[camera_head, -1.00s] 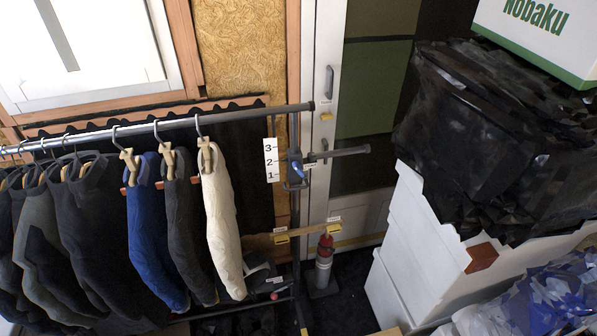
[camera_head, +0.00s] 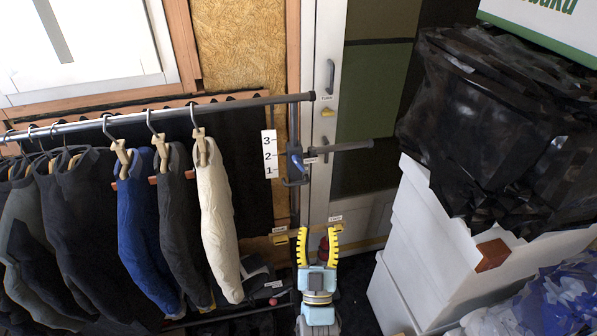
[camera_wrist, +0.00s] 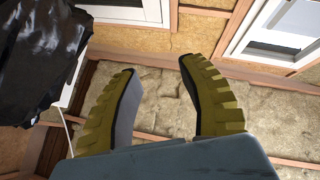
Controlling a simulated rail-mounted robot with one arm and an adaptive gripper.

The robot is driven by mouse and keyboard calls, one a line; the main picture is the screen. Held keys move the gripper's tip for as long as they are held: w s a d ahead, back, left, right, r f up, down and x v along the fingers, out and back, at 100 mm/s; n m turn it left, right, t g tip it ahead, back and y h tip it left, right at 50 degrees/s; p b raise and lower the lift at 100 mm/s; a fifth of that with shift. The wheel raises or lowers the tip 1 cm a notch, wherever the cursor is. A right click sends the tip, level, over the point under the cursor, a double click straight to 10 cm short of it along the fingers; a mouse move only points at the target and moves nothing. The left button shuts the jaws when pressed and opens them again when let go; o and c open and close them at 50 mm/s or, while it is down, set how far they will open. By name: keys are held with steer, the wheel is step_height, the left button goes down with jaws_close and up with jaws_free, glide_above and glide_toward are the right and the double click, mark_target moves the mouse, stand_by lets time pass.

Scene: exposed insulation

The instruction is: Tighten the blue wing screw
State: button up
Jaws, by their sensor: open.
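The blue wing screw (camera_head: 297,160) is small and sits on the dark clamp bracket of the clothes rack's upright, just right of the white 1-2-3 scale (camera_head: 270,154). My gripper (camera_head: 319,236) is open and empty, its yellow ribbed fingers pointing up, below and slightly right of the screw in the head view. It is apart from the screw. In the wrist view my gripper's fingers (camera_wrist: 158,85) stand wide apart in front of exposed insulation. The wing screw does not show in the wrist view.
Clothes on hangers, including a blue garment (camera_head: 146,235) and a white garment (camera_head: 216,215), hang left of the bracket. A dark horizontal bar (camera_head: 345,146) sticks out right of it. White boxes (camera_head: 425,250) under black plastic (camera_head: 490,125) stand at the right.

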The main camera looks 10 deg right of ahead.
steer(key=w+d+f+n+g+y+b, duration=0.2)
steer(key=w+b, duration=0.1)
steer(key=w, duration=0.4)
steer(key=n+g+y+b, duration=0.3)
steer(key=n+g+y, duration=0.1)
steer(key=n+g, duration=0.1)
glide_toward(300, 167)
steer(key=w, duration=0.5)
steer(key=shift+w+a+r, duration=0.15)
steer(key=shift+a, duration=0.15)
steer(key=shift+w+a+b, duration=0.1)
steer(key=shift+w+b, duration=0.6)
steer(key=shift+w, duration=1.65)
steer(key=shift+w+a, duration=0.15)
steer(key=shift+w, duration=0.4)
jaws_close()
